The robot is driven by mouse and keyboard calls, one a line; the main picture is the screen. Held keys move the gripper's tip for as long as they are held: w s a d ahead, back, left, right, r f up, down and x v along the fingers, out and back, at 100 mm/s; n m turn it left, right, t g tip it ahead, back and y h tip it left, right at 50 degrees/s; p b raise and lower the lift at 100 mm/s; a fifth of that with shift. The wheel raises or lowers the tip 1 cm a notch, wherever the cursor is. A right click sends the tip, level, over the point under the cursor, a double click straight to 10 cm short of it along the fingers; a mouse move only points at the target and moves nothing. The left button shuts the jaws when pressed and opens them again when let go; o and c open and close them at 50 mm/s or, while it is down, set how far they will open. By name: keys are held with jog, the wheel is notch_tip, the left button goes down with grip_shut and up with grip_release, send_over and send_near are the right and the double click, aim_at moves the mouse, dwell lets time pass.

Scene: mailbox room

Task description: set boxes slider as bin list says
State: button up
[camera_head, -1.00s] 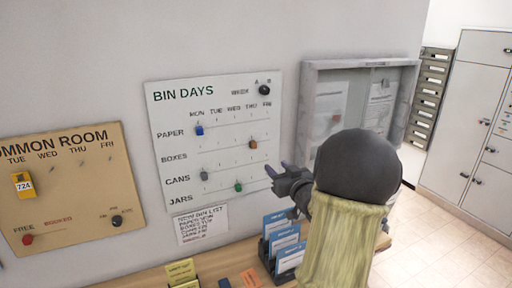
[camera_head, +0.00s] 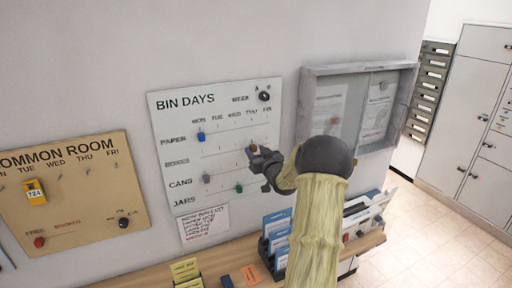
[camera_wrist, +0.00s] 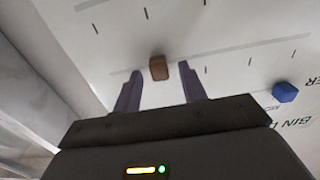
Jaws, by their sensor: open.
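The white BIN DAYS board (camera_head: 224,190) hangs on the wall, with rows for paper, boxes, cans and jars. The brown boxes slider (camera_head: 252,148) stands roughly under THU. My gripper (camera_head: 255,154) is open right at this slider. In the wrist view the brown slider (camera_wrist: 158,67) shows between the fingertips, with a gap on each side; I cannot tell how deep the fingers reach. The bin list card (camera_head: 203,222) is below the board; its boxes line seems to read TUE, but the text is small and blurred.
Other sliders are a blue one (camera_head: 201,137), a grey one (camera_head: 207,179) and a green one (camera_head: 239,188). A black week knob (camera_head: 264,96) is at the top right. The tan COMMON ROOM board (camera_head: 85,215) is left, a glass notice case (camera_head: 358,105) right, leaflet holders (camera_head: 277,240) below.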

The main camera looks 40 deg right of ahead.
jog(key=shift+w+d, duration=0.1)
jog(key=shift+w, duration=0.2)
grip_shut()
